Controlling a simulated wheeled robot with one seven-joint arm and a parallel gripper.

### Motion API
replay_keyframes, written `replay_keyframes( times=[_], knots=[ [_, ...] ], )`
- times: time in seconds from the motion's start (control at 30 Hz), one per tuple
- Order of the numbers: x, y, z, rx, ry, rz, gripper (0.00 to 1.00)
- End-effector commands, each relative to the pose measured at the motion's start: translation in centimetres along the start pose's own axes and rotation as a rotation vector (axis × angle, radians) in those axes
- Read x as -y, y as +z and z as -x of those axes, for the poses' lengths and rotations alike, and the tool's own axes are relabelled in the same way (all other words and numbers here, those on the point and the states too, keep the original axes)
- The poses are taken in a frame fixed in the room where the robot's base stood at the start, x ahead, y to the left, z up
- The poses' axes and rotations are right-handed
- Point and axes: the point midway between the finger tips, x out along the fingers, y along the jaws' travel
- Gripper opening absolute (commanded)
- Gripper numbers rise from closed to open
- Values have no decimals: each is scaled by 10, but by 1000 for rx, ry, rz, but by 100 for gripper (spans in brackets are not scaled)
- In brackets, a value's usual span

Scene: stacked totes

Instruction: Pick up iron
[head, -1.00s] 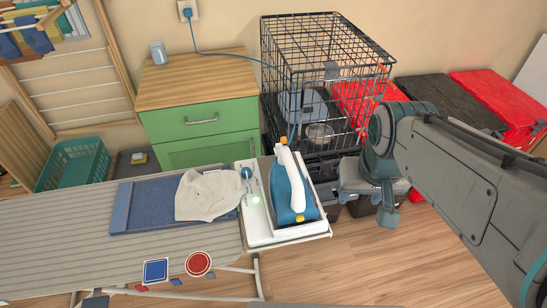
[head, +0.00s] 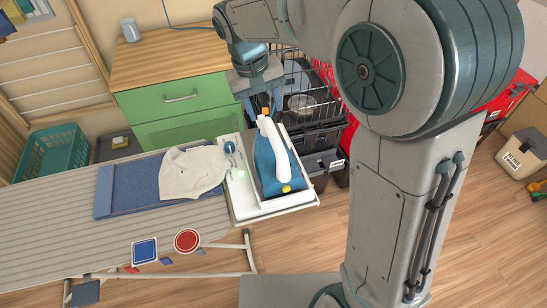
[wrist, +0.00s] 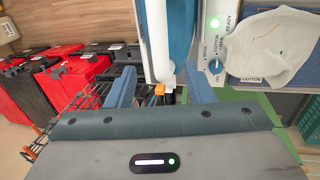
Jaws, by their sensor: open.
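The blue and white iron (head: 270,160) rests on a white stand (head: 246,200) at the right end of the ironing board. Its white handle faces up, with an orange piece at the far end. My gripper (head: 262,108) is just beyond that far end, in front of the wire crate. In the wrist view the iron (wrist: 168,38) is at the top middle. The two blue fingers of my gripper (wrist: 161,88) are open and spread to either side of the iron's end, with nothing held between them.
A white cloth (head: 192,172) lies on a blue pad (head: 125,188) on the ironing board (head: 60,222). A green drawer cabinet (head: 180,100) stands behind. The wire crate (head: 310,85) and red and black totes (wrist: 62,85) are close to my arm.

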Motion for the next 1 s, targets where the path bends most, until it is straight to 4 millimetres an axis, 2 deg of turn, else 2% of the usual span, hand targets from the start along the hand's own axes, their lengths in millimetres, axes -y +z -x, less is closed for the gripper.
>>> replay_keyframes(
  times=[0.1, 0.2, 0.47, 0.7, 0.8, 1.0],
  knots=[
    [-1, 1, -25, 4, 0, -1, 48],
    [-1, 0, -40, 3, 0, -2, 48],
    [-1, -1, -59, 3, -1, -2, 48],
    [-1, -3, -94, 3, 0, -1, 48],
    [-1, -3, -101, 1, 0, -1, 48],
    [0, -4, -102, -1, -1, -1, 48]
  ],
)
